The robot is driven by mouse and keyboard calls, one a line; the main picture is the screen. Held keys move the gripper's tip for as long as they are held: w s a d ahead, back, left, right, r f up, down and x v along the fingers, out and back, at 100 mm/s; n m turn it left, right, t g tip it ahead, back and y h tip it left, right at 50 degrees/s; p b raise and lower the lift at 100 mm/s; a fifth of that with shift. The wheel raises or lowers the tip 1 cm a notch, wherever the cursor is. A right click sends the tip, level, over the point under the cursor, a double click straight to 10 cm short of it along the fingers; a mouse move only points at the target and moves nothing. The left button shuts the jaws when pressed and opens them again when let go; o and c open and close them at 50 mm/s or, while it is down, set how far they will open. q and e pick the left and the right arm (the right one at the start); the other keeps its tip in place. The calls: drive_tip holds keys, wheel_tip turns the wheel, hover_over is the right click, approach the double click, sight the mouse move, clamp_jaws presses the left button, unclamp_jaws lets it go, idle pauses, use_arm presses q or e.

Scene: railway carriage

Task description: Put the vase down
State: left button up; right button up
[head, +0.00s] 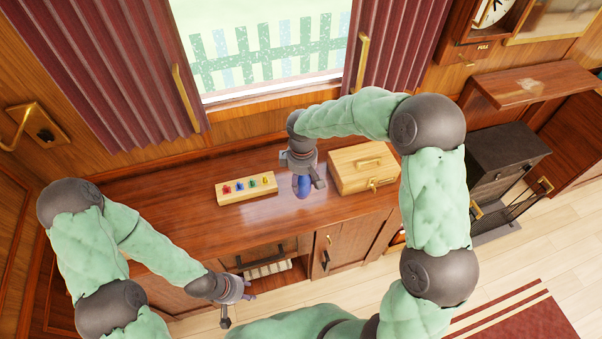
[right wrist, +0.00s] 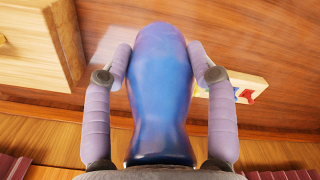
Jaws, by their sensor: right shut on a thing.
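The blue vase (right wrist: 160,90) fills the middle of the right wrist view, between the two fingers of my right gripper (right wrist: 160,75). In the head view the vase (head: 301,186) shows only partly below my right gripper (head: 303,180), over the wooden counter (head: 200,219). My right gripper is shut on the vase. I cannot tell whether the vase touches the counter. My left gripper (head: 240,301) is low at the front of the counter, apart from the vase; its fingers are small and partly hidden, so I cannot tell their opening.
A wooden block with several coloured pieces (head: 246,189) lies left of the vase. A wooden box with a handle (head: 363,168) stands close to its right. The counter's left part is clear. A window with red curtains (head: 100,70) is behind. A dark stove (head: 497,160) stands further right.

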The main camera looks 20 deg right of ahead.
sight(302, 191)
drive_tip(key=shift+w+a, duration=0.1)
idle(0.3)
drive_tip(key=shift+f+b, duration=2.05)
drive_tip(key=shift+f, duration=1.2)
drive_tip(key=shift+f, duration=0.2)
drive_tip(key=o, duration=1.5)
wheel_tip(302, 191, up, 12)
